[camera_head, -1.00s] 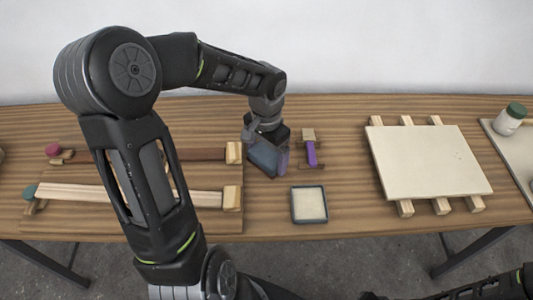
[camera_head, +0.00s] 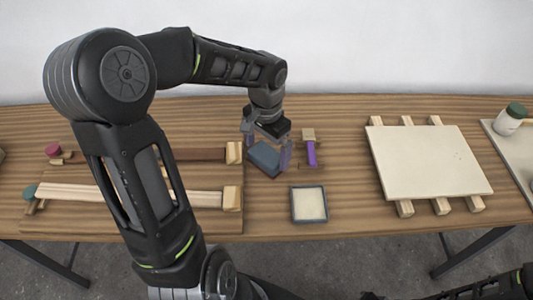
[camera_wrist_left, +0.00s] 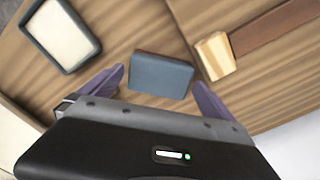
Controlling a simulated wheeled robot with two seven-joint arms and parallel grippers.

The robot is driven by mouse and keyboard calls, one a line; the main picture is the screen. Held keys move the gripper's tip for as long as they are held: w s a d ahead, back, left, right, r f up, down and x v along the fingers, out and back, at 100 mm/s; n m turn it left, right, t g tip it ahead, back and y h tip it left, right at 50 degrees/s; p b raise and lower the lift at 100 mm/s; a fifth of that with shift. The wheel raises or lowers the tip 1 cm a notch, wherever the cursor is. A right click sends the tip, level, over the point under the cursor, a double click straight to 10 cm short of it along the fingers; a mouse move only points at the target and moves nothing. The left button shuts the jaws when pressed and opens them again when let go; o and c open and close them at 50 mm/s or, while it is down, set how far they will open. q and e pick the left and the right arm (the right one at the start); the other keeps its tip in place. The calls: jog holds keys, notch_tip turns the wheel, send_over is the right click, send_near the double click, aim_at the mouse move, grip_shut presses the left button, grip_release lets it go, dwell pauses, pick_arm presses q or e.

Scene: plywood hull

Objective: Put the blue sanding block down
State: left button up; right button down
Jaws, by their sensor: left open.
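The blue sanding block (camera_head: 265,158) rests on the wooden table, just below my left gripper (camera_head: 268,150). In the left wrist view the block (camera_wrist_left: 160,75) lies between the two purple fingers of the left gripper (camera_wrist_left: 160,92), with a gap on each side. The left gripper is open and the fingers stand apart from the block. My right gripper does not show; only a part of my right arm is at the lower right edge of the head view.
A dark-rimmed square tray (camera_head: 323,209) lies in front and to the right. Clamped wooden strips (camera_head: 130,194) are at left. A pale board (camera_head: 425,160) on battens is at right.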

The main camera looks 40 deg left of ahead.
aim_at(267, 155)
pick_arm(q)
notch_tip(267, 155, up, 10)
jog(key=shift+f, duration=0.2)
dwell(0.8)
